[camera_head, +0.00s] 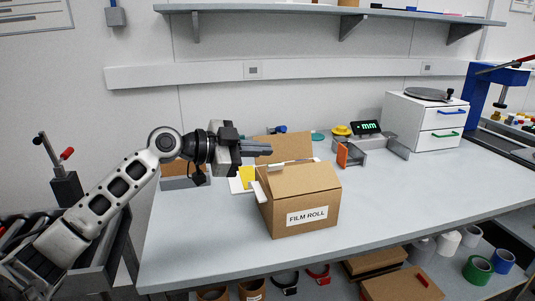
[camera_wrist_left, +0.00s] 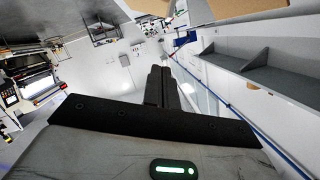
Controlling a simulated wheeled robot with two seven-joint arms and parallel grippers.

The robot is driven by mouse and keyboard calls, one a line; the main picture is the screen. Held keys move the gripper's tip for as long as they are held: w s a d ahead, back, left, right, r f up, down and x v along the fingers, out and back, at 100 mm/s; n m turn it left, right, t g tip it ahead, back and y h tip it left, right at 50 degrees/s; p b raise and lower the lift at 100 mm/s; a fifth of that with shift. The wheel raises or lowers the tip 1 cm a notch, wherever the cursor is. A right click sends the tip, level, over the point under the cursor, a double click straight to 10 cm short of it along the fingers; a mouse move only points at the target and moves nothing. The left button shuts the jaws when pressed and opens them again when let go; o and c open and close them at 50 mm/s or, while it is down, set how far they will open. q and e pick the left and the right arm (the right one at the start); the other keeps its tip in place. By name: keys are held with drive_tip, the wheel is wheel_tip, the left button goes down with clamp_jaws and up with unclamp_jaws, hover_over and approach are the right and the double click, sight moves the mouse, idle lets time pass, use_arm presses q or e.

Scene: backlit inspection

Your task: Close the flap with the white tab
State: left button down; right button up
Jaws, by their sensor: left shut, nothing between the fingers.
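A cardboard box (camera_head: 318,181) labelled FILM ROLL stands on the bench. A white tab (camera_head: 259,190) sticks out at its left upper edge; the flap it belongs to is mostly seen edge-on. A larger brown flap (camera_head: 290,146) stands upright at the back of the box. My left gripper (camera_head: 265,149) is shut and empty, its fingers pointing right, above the box's left side and in front of the upright flap in the image. Whether it touches the flap cannot be told. In the left wrist view its closed fingers (camera_wrist_left: 160,88) show, without the tab. My right gripper is not in view.
A yellow-and-white item (camera_head: 244,180) lies left of the box. Behind to the right are a metal bracket with an orange plate (camera_head: 343,154), a scale display (camera_head: 366,128) and a white drawer unit (camera_head: 425,122). The bench's right front (camera_head: 410,185) is clear.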

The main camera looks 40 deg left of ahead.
use_arm(q)
drive_tip(key=w+f+p, duration=0.1)
drive_tip(key=w+f, duration=0.2)
drive_tip(key=shift+f, duration=0.1)
drive_tip(key=shift+w+a+f, duration=0.1)
drive_tip(key=shift+w+f, duration=0.05)
drive_tip(key=shift+f, duration=0.3)
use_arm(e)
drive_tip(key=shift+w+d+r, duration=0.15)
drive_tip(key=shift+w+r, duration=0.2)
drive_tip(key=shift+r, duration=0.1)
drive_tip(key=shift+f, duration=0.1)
use_arm(q)
drive_tip(key=shift+w+a+f+b, duration=0.1)
drive_tip(key=shift+a+f+b, duration=0.05)
drive_tip(key=shift+b, duration=0.2)
drive_tip(key=shift+a+n, duration=0.1)
drive_tip(key=shift+n, duration=0.2)
